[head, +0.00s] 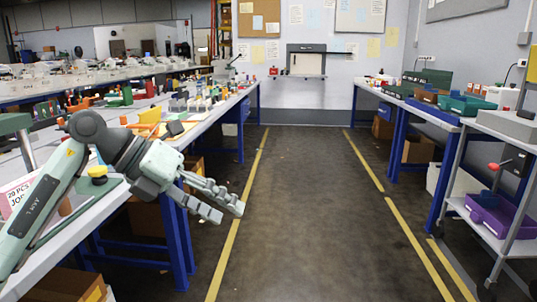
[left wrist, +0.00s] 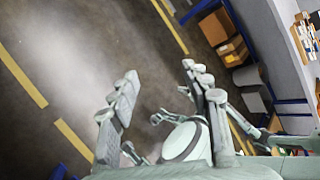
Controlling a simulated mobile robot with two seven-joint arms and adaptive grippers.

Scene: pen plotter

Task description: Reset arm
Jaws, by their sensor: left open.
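My left arm comes in from the left in the head view, with its gripper (head: 222,203) held out past the edge of the left workbench, over the aisle floor. The gripper is open and empty. In the left wrist view, the fingers of the left gripper (left wrist: 158,88) are spread apart with bare floor beyond them. Parts of my own body show below and between the fingers there. My right gripper cannot be made out in the head view.
The left workbench (head: 109,203) carries many small items, among them a yellow-topped round object (head: 98,172). The aisle floor (head: 305,215) is clear between yellow lines. Benches and a grey cart (head: 500,240) with a purple bin (head: 495,213) stand on the right.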

